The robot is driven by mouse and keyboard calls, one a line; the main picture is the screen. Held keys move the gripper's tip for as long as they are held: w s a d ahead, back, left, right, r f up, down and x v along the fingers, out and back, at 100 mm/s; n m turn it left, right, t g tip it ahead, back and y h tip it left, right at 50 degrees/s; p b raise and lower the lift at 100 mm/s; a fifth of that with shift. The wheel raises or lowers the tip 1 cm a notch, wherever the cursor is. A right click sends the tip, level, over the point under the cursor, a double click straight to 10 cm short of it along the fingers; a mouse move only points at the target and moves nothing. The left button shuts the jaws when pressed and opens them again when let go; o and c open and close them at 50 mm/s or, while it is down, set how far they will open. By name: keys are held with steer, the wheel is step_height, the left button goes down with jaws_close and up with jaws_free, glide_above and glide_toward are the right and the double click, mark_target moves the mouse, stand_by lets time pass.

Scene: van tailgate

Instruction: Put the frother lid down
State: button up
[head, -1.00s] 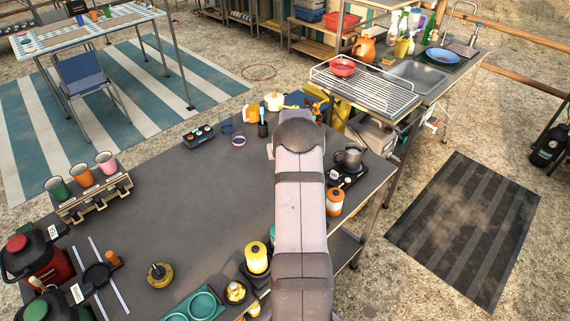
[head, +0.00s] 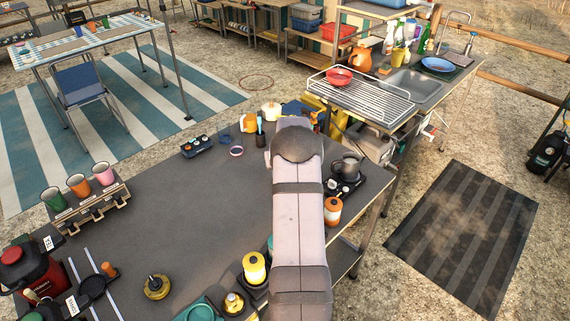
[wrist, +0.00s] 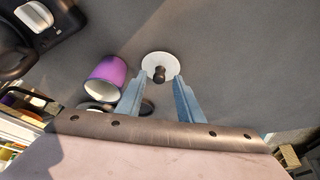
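The frother lid, a white disc (wrist: 160,63) with a dark knob (wrist: 159,75), shows in the wrist view just beyond the fingertips. My gripper (wrist: 159,84) has two blue fingers standing apart, one on each side of the knob, with a visible gap around it. The lid seems to lie flat on the grey table top (wrist: 235,70), but I cannot tell whether it touches. In the head view my own arm hides the gripper and the lid.
In the head view, a pot (head: 347,165) on a burner and an orange canister (head: 333,211) stand right of my arm. The table's middle (head: 190,210) is clear.

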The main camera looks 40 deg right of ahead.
steer(key=b+v, duration=0.2)
steer(key=v, duration=0.9)
steer(key=shift+a, duration=0.1)
steer(key=s+a+n+g+y, duration=0.1)
steer(key=s+a+n+y, duration=0.15)
steer(key=a, duration=1.95)
steer(key=s+a+f+n+g, duration=0.1)
steer(key=s+a, duration=0.4)
steer(key=s+a+f+n, duration=0.1)
steer(key=s+a, duration=0.5)
steer(key=s+a+f+n+g, duration=0.1)
steer(key=s+a, duration=0.4)
steer(key=shift+s+a+f+n+g, duration=0.2)
steer(key=shift+s+f+n+g, duration=0.1)
steer(key=shift+n, duration=0.05)
steer(key=shift+s+a+f, duration=0.1)
steer(key=shift+s+a, duration=0.05)
steer(key=shift+s, duration=0.35)
